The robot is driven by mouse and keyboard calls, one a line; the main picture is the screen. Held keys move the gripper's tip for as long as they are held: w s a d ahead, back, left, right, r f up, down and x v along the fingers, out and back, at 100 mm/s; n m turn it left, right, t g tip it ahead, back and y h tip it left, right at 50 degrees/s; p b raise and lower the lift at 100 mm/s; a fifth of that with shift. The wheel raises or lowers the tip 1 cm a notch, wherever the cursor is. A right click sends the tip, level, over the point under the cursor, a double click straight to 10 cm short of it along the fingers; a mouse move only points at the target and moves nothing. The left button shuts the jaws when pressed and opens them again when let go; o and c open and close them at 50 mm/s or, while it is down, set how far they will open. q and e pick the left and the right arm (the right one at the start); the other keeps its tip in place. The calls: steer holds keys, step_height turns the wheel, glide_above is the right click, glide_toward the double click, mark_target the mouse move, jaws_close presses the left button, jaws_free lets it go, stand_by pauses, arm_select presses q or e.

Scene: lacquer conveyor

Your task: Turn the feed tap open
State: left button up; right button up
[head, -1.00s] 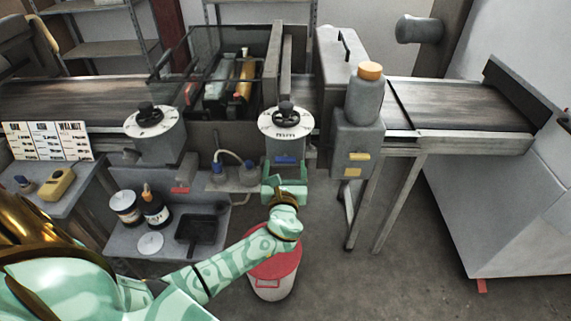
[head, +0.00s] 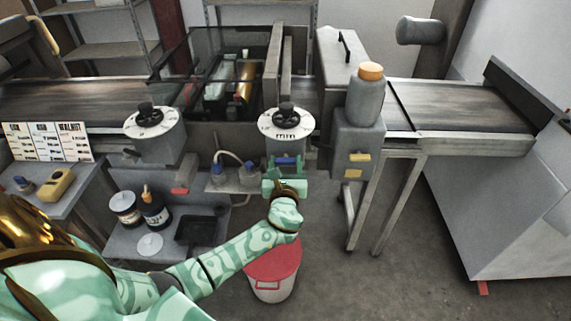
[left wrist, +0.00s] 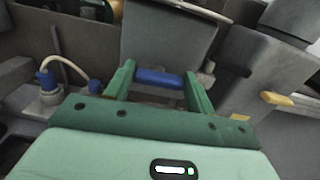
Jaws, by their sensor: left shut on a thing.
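The blue tap handle (head: 286,160) sits on the grey housing under the right-hand dial. It lies crosswise between my fingers in the left wrist view (left wrist: 160,78). My left gripper (head: 287,167) reaches up from below and is shut on this handle, with one green finger at each end. My right gripper is in neither view.
A grey box with yellow tabs (head: 357,157) stands close on the right. A red-lidded bucket (head: 272,268) is below my left forearm. Open floor lies at the right.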

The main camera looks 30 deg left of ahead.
arm_select(q)
steer(key=shift+f, duration=0.1)
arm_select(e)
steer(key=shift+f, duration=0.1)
arm_select(q)
steer(key=n+b, duration=0.2)
steer(key=n, duration=0.3)
steer(key=shift+s+f+b, duration=0.1)
steer(key=shift+f+b, duration=0.05)
steer(key=shift+b, duration=0.15)
steer(key=n+b, duration=0.2)
steer(key=n, duration=0.1)
steer(key=shift+a+n, duration=0.1)
steer(key=shift+n, duration=0.2)
steer(key=shift+f+n+b, duration=0.15)
steer(key=shift+n+b, duration=2.1)
steer(key=shift+n, duration=2.15)
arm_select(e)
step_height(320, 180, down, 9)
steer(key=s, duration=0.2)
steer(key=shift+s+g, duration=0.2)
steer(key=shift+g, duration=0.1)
arm_select(q)
steer(key=shift+n, duration=0.3)
steer(key=o, duration=1)
steer(key=shift+a, duration=0.1)
